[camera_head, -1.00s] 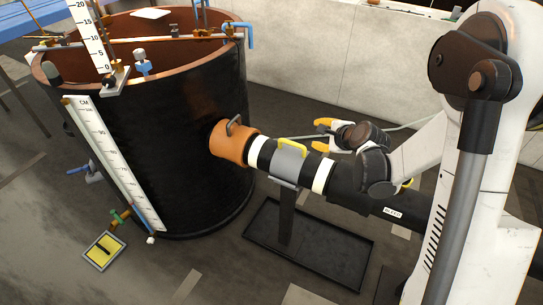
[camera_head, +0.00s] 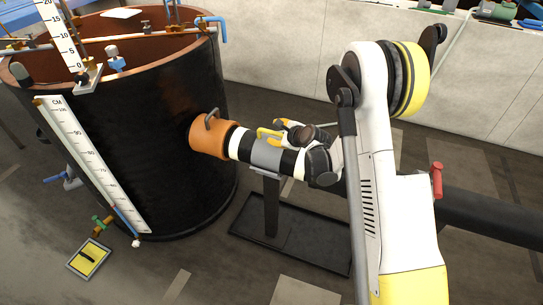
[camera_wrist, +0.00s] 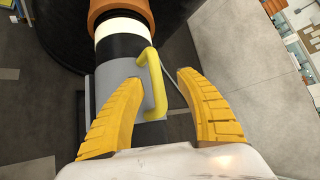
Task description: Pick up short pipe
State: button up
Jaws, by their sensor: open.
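The short pipe (camera_head: 266,154) is black with white bands, a grey middle collar and a yellow loop handle (camera_wrist: 152,82). It lies level, in line with the orange stub on the tank's side. In the wrist view its grey collar (camera_wrist: 113,78) shows left of centre. My gripper (camera_wrist: 159,79) is open, with its ribbed yellow fingers apart on either side of the handle in the picture. I see no contact with the handle. In the head view my gripper (camera_head: 288,128) is beside the handle, and my wrist hides the pipe's right end.
A large black tank (camera_head: 120,130) with an orange stub (camera_head: 208,137) stands left. A post (camera_head: 271,208) rises from a dark floor tray (camera_head: 310,245) under the pipe. A black pipe with a red lever (camera_head: 437,180) lies right, behind my arm. A pale wall (camera_head: 290,70) runs behind.

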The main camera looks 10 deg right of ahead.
jog(key=x, duration=0.3)
jog(key=shift+a+f+b, duration=0.1)
jog(key=shift+b, duration=0.25)
jog(key=shift+c, duration=0.5)
grip_shut()
